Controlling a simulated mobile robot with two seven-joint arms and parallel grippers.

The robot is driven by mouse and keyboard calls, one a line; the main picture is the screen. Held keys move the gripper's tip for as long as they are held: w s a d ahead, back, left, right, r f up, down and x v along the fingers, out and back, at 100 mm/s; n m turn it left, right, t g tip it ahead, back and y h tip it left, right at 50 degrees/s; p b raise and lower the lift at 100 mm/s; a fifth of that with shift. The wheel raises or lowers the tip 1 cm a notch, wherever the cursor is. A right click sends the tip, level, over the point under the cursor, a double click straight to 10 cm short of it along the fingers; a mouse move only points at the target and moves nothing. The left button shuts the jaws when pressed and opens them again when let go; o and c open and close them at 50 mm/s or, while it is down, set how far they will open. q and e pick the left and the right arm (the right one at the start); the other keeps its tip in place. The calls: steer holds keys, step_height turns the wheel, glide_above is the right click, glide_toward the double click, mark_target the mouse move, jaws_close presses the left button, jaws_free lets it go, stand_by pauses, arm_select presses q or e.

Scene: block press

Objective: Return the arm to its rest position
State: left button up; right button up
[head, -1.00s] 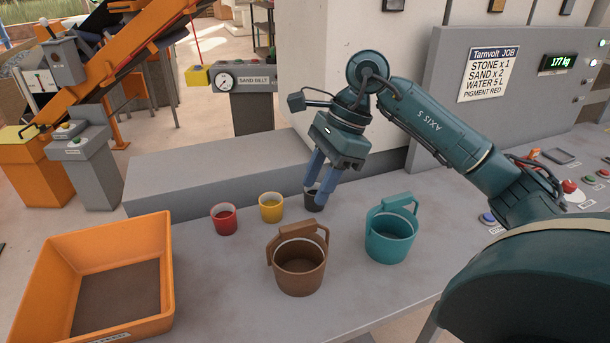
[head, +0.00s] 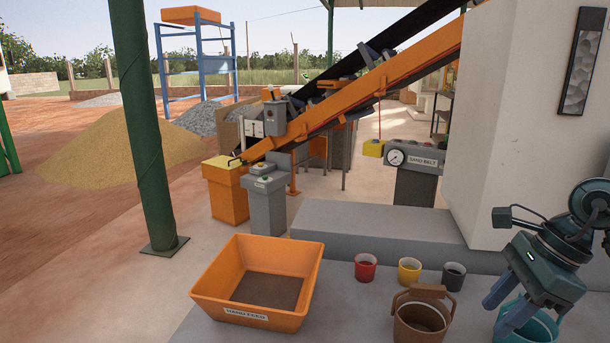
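My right gripper (head: 497,316) hangs at the lower right of the head view, its two blue fingers pointing down and to the left. The fingers are apart with nothing visible between them. The gripper covers part of the teal bucket (head: 541,328); I cannot tell whether they touch. The dark cup (head: 453,277) stands upright on the table to the left of the gripper, clear of it. My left gripper is out of view.
The red cup (head: 365,268) and yellow cup (head: 409,271) stand beside the dark cup. A brown bucket (head: 422,316) stands in front of them. The orange hand feed tray (head: 214,287) is further left. A white pillar (head: 497,130) rises behind the table.

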steer(key=s+a+f+m+y, duration=0.1)
steer(key=a+m+y, duration=0.3)
steer(key=a+y, duration=0.45)
steer(key=s+a+f+m+y, duration=0.15)
steer(key=a+m+y, duration=0.3)
steer(key=a, duration=0.65)
steer(key=w+d+f+m+t+h, duration=0.15)
steer(key=f+m+t+h, duration=0.3)
steer(key=m+t, duration=0.65)
steer(key=w+d+f+m+t+h, duration=0.1)
steer(key=d+f+m+t+h, duration=0.3)
steer(key=m, duration=1.3)
steer(key=s+a+f+m+g+h, duration=0.1)
steer(key=s+f+m+g+h, duration=0.1)
steer(key=s+f+m, duration=0.4)
steer(key=s+f+m+g+h, duration=0.3)
steer(key=s+f+m, duration=0.3)
steer(key=f, duration=0.8)
steer(key=shift+s+a+f+g+h, duration=0.25)
steer(key=shift+a+g+h, duration=0.05)
steer(key=shift+a+h, duration=0.1)
steer(key=shift+d, duration=0.1)
